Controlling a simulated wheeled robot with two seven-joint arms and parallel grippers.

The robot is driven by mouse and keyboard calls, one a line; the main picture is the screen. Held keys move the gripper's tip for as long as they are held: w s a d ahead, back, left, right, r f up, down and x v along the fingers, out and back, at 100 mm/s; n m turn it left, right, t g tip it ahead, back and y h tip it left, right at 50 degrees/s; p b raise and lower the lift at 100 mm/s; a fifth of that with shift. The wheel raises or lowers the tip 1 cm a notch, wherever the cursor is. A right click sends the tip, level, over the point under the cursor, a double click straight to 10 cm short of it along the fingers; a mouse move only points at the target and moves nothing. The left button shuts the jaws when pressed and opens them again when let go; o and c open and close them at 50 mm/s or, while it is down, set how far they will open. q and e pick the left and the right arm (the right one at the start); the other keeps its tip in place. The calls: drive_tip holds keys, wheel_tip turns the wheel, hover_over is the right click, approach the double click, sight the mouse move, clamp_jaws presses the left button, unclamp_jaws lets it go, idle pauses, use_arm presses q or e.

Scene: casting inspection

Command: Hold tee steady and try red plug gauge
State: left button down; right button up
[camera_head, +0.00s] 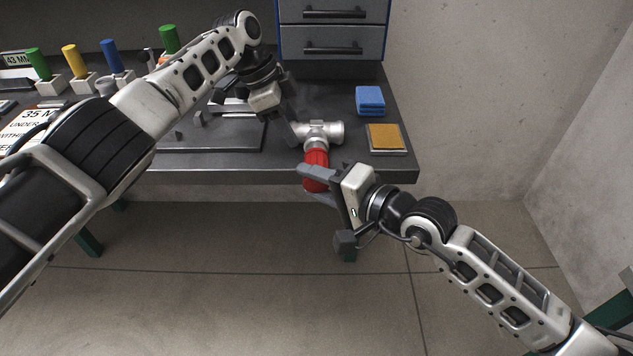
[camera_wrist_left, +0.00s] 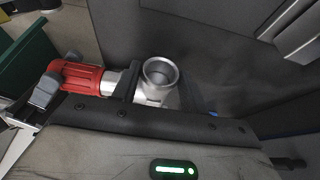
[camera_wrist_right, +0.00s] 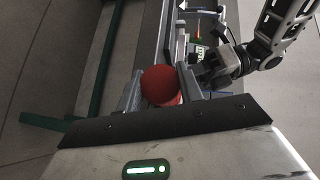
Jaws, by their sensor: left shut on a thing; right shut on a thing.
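The silver tee (camera_head: 322,131) is at the front edge of the bench, and my left gripper (camera_head: 300,134) is shut on it. In the left wrist view the tee (camera_wrist_left: 158,80) shows one round open mouth facing the camera. The red plug gauge (camera_head: 316,170) lies in line with the tee's front port. My right gripper (camera_head: 318,182) is shut on its red handle. In the left wrist view a short silver length shows between the red handle (camera_wrist_left: 82,76) and the left finger. How far the plug sits in the port is hidden. The right wrist view shows the handle's round red end (camera_wrist_right: 160,86).
A blue folded cloth (camera_head: 370,100) and a tray with an orange-brown pad (camera_head: 386,138) lie on the bench right of the tee. Green, yellow and blue-handled gauges (camera_head: 75,62) stand in blocks at the back left. Drawers (camera_head: 332,30) stand behind.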

use_arm(q)
drive_tip(key=shift+s+f, duration=0.1)
drive_tip(key=shift+f, duration=0.15)
use_arm(e)
drive_tip(key=shift+s, duration=0.2)
drive_tip(key=shift+s, duration=0.35)
idle(0.4)
drive_tip(key=shift+s, duration=2.5)
drive_tip(key=s+r, duration=0.5)
drive_tip(key=shift+s+r, duration=0.35)
